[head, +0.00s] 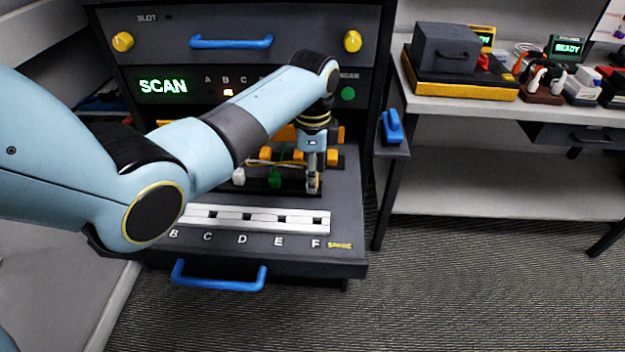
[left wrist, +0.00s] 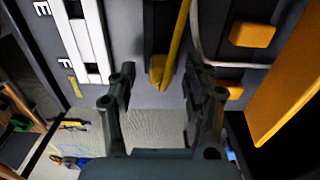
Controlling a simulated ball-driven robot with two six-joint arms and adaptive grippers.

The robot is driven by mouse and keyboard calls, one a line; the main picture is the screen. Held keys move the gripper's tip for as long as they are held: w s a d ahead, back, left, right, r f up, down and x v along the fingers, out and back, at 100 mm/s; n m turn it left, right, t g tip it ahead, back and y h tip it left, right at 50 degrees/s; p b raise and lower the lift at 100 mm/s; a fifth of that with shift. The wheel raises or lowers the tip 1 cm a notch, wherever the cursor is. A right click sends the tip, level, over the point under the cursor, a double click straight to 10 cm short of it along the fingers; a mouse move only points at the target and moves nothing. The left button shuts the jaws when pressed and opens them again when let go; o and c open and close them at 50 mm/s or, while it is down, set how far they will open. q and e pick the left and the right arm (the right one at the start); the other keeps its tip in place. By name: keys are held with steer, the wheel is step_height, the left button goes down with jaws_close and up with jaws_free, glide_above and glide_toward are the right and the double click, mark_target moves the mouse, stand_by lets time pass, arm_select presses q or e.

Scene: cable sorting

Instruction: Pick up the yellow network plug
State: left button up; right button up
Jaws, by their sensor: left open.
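The yellow network plug (left wrist: 160,73) sits at the end of a yellow cable (left wrist: 178,40) in the left wrist view, beside a dark bar. My left gripper (left wrist: 158,82) is open, and the plug appears between its two fingertips there with gaps on both sides. I cannot tell how far the tips are above it. In the head view my left gripper (head: 313,186) points down over the right end of the dark bar in the open drawer. The gripper hides the yellow plug there. My right gripper is not in view.
A green plug (head: 275,178) and a white plug (head: 239,177) stand left of the gripper. A white slotted strip (head: 262,218) with letters lies in front of them. Orange blocks (left wrist: 253,34) stand behind. The drawer has a blue handle (head: 220,281). A shelf (head: 500,190) stands at right.

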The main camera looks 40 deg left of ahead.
arm_select(q)
steer(key=shift+f, duration=0.85)
jaws_close()
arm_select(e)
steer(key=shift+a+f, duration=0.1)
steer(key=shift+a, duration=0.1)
arm_select(q)
steer(key=shift+r, duration=0.15)
